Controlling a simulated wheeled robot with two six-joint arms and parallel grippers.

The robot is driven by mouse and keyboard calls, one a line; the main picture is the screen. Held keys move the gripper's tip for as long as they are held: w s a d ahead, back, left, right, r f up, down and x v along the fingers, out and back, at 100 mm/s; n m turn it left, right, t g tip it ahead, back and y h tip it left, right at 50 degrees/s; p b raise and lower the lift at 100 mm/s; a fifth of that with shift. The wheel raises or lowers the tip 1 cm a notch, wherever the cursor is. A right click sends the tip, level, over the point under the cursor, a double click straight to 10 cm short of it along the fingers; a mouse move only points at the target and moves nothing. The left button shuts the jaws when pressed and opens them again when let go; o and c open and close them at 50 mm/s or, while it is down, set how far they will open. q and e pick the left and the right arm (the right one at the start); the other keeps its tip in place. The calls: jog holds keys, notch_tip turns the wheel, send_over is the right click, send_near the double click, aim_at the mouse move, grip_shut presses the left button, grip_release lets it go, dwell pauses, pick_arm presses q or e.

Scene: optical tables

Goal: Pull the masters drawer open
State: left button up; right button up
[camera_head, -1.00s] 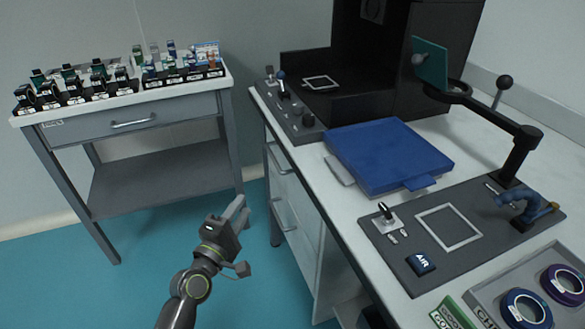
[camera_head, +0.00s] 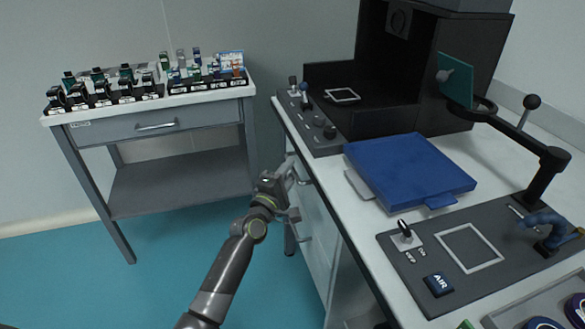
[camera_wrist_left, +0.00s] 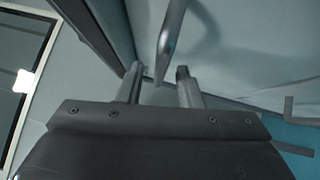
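A grey bench cabinet has an upper drawer (camera_head: 298,163) with a silver bar handle (camera_head: 304,181). A lower drawer (camera_head: 312,236) is beneath it. Both drawers look shut, and I cannot read a masters label on either. My left gripper (camera_head: 291,172) is at the upper drawer front beside its handle. In the left wrist view the gripper (camera_wrist_left: 158,74) is open, with the end of the bar handle (camera_wrist_left: 173,32) just ahead of and between the fingertips. I cannot tell whether they touch. My right gripper is not in view.
A side table with a shut drawer (camera_head: 155,126) and several small dark holders (camera_head: 102,90) stands at the left. The white bench top (camera_head: 330,176) overhangs near the gripper and carries a blue lidded case (camera_head: 408,168). The teal floor (camera_head: 150,290) is clear.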

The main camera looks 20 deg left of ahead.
pick_arm(q)
jog(key=shift+x, duration=1.1)
grip_shut()
